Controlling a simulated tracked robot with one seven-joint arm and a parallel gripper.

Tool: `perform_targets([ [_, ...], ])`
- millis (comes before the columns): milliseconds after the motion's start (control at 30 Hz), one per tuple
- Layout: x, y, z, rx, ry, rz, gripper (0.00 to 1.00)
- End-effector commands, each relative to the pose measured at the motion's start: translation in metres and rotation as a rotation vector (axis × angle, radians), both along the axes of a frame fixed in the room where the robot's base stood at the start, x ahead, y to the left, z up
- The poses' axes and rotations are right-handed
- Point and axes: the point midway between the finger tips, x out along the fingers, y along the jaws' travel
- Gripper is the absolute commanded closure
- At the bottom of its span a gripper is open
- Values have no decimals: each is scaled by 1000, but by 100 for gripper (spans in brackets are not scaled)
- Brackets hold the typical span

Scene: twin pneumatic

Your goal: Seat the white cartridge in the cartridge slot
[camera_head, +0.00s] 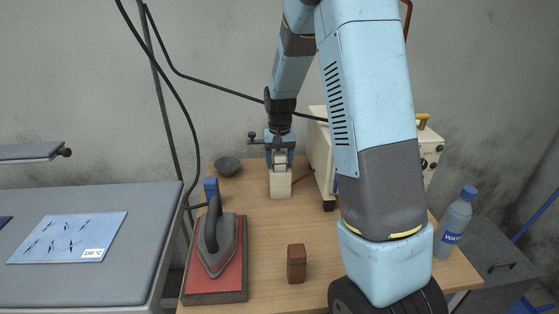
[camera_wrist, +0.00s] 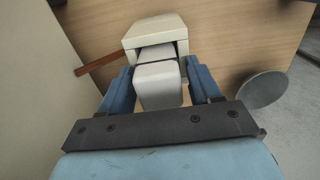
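The white cartridge (camera_wrist: 158,85) shows in the wrist view between the two blue fingers of my gripper (camera_wrist: 160,80), which is close around its sides. It is lined up with the opening of a cream block-shaped housing (camera_wrist: 155,28), which looks like the cartridge slot. A grey-white part spans from the cartridge into the opening, but how deep it sits is hidden. In the head view my gripper (camera_head: 280,162) points down just above the housing (camera_head: 280,188), which stands upright on the table. The cartridge is small and mostly hidden there.
A cream machine (camera_head: 319,150) stands close to the right of the housing. A dark bowl (camera_head: 228,166) is to the left. An iron on a red pad (camera_head: 233,278), a brown block (camera_head: 296,263) and a water bottle (camera_head: 456,220) are nearer. The wooden table (camera_head: 262,230) is clear in the middle.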

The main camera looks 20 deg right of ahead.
Motion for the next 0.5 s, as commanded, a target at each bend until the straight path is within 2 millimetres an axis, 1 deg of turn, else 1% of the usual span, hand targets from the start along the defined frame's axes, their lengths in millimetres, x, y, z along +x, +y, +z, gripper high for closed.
perform_targets([
  [33, 0, 0, 0, 0, 0, 0, 32],
  [100, 0, 0, 0, 0, 0, 0, 28],
  [333, 0, 1, 1, 0, 0, 2, 28],
  [433, 0, 1, 7, 1, -1, 2, 28],
  [500, 1, 1, 14, 0, -3, 2, 28],
])
